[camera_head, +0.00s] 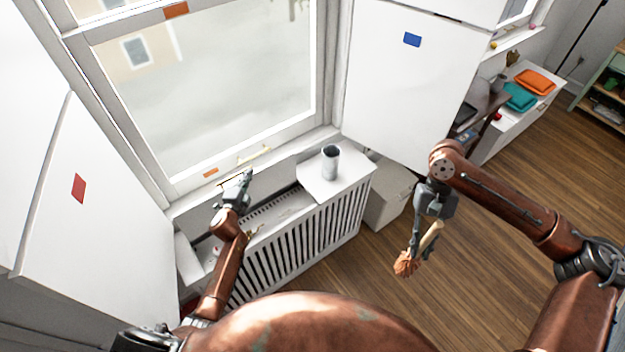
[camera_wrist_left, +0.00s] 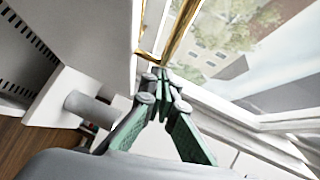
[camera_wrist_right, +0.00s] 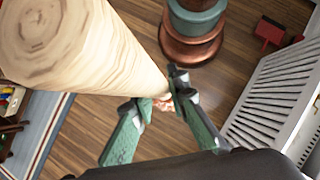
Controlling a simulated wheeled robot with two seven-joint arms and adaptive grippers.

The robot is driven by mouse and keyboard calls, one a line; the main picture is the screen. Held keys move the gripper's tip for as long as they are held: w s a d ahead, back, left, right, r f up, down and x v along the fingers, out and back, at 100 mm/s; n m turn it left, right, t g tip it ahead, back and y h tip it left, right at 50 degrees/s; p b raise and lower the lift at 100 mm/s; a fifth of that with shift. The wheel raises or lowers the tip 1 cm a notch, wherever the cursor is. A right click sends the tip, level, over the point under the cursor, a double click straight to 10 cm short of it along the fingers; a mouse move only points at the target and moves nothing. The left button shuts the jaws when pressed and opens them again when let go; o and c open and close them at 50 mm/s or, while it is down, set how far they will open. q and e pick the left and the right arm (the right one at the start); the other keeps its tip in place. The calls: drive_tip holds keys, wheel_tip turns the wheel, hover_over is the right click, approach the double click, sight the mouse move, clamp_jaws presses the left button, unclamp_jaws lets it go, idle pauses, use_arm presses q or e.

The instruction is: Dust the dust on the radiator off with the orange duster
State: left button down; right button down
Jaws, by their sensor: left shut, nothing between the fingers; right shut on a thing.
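The white slatted radiator (camera_head: 300,245) stands under the window in the head view; it also shows at the right of the right wrist view (camera_wrist_right: 265,105). I cannot make out clear dust on it. My right gripper (camera_head: 427,236) is shut on the duster, right of the radiator and above the wooden floor. The duster's orange head (camera_head: 405,264) hangs down. Its pale wooden handle (camera_wrist_right: 95,45) fills the upper left of the right wrist view. My left gripper (camera_head: 243,180) is shut and empty above the radiator's back edge, by the window sill; its fingertips touch each other in the left wrist view (camera_wrist_left: 163,82).
A grey cup (camera_head: 330,162) stands on the white panel at the radiator's right end. A pale box (camera_head: 388,197) sits on the floor beside the radiator. A white cabinet (camera_head: 410,80) stands right of the window. Open wooden floor (camera_head: 330,275) lies in front.

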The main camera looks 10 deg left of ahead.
use_arm(q)
drive_tip(key=shift+w+a, duration=0.1)
drive_tip(key=shift+a, duration=0.25)
use_arm(e)
drive_tip(key=shift+s+d+r, duration=0.15)
drive_tip(key=shift+d+r, duration=0.1)
drive_tip(key=shift+r, duration=0.1)
